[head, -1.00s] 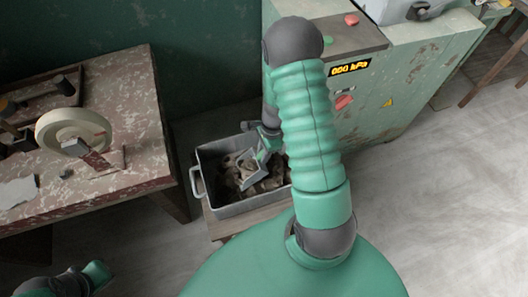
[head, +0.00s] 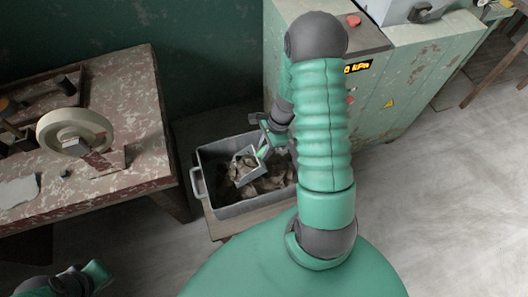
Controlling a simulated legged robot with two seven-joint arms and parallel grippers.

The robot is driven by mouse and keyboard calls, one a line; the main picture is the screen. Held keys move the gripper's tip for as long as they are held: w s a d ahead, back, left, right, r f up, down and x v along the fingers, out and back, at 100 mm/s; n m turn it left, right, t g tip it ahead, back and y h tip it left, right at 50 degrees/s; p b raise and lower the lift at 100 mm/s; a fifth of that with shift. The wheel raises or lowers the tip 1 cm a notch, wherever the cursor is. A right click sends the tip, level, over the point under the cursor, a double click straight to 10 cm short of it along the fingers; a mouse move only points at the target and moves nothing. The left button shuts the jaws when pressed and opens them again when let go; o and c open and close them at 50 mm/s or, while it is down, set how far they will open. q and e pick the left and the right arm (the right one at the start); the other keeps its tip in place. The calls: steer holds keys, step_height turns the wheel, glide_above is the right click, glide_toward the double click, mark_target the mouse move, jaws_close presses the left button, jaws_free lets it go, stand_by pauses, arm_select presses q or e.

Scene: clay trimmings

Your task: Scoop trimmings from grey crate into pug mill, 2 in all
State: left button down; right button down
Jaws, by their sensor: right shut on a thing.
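The grey crate (head: 197,182) stands open on a low wooden stand, with brownish clay trimmings (head: 268,184) inside. My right gripper (head: 266,138) is shut on the green handle of a scoop (head: 239,180). The scoop is over the crate's opening, and brownish trimmings show in its pan. I cannot tell whether its underside touches the pile. A green machine cabinet with a display, apparently the pug mill (head: 400,75), stands behind and to the right, partly hidden by my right arm. My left gripper (head: 84,281) is at the lower left corner, away from the crate; its jaws are unclear.
A worn table (head: 125,75) on the left bears a pale handwheel (head: 72,128) and trays. A red button (head: 353,20) is on the cabinet top. Open concrete floor (head: 430,200) lies at the right.

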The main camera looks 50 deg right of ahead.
steer(key=shift+t+y, duration=0.6)
steer(key=shift+y, duration=0.3)
step_height(320, 180, up, 4)
steer(key=shift+r+p, duration=0.2)
steer(key=shift+p, duration=0.45)
steer(key=shift+r+t+y+p, duration=0.35)
steer(key=shift+r+y+p, duration=0.25)
steer(key=shift+r, duration=0.6)
steer(key=shift+r+t+y+p, duration=0.35)
steer(key=shift+r+y+p, duration=0.2)
steer(key=shift+r, duration=0.75)
steer(key=shift+a, duration=0.1)
